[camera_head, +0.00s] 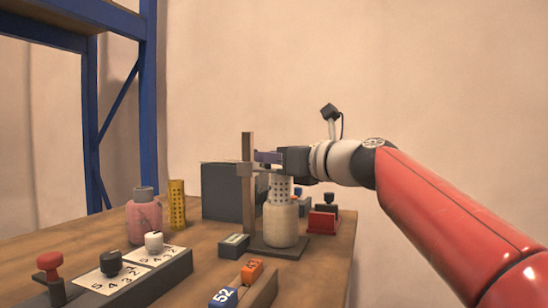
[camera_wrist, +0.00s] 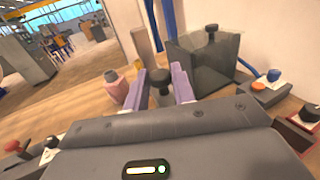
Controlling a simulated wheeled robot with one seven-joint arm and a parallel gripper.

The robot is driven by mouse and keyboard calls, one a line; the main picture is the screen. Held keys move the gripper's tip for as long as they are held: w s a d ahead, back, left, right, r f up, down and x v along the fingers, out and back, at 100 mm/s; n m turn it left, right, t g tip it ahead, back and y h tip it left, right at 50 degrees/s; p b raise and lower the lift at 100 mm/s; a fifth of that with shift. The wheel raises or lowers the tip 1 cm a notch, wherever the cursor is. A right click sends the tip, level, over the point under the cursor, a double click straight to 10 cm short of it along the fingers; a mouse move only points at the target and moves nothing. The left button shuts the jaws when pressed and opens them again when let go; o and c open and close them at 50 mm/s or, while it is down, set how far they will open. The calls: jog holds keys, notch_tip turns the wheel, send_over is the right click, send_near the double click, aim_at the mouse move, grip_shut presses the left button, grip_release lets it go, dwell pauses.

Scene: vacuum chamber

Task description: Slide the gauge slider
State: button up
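The gauge has an upright tan post (camera_head: 249,200) on a dark base plate. A tan slider block (camera_head: 245,169) sits on the post, in its upper half. My gripper (camera_head: 264,157) reaches in from the right, its fingertips close to the post's right side at about the slider's height. In the wrist view, my gripper's two purple fingers (camera_wrist: 162,76) stand apart. A dark knob (camera_wrist: 160,90) shows between them; I cannot tell whether they touch it. My gripper is above a pale jar (camera_head: 281,225) with a dotted cylinder (camera_head: 281,188) rising from it.
A pink jar (camera_head: 144,218) and a yellow perforated cylinder (camera_head: 177,205) stand to the left. A dark box (camera_head: 220,190) is behind the post. A panel with knobs (camera_head: 130,275) lies front left, and orange and blue numbered blocks (camera_head: 224,297) are at the front.

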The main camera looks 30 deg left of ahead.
aim_at(274, 170)
grip_shut()
notch_tip(274, 170, up, 4)
jog(key=p, duration=0.4)
jog(key=shift+f, duration=0.1)
jog(key=shift+o, duration=1.7)
grip_release()
jog(key=shift+o, duration=1.2)
jog(key=shift+f, duration=0.1)
jog(key=b+v, duration=0.1)
jog(key=v, duration=0.6)
jog(key=shift+d, duration=0.4)
jog(key=shift+s, duration=0.15)
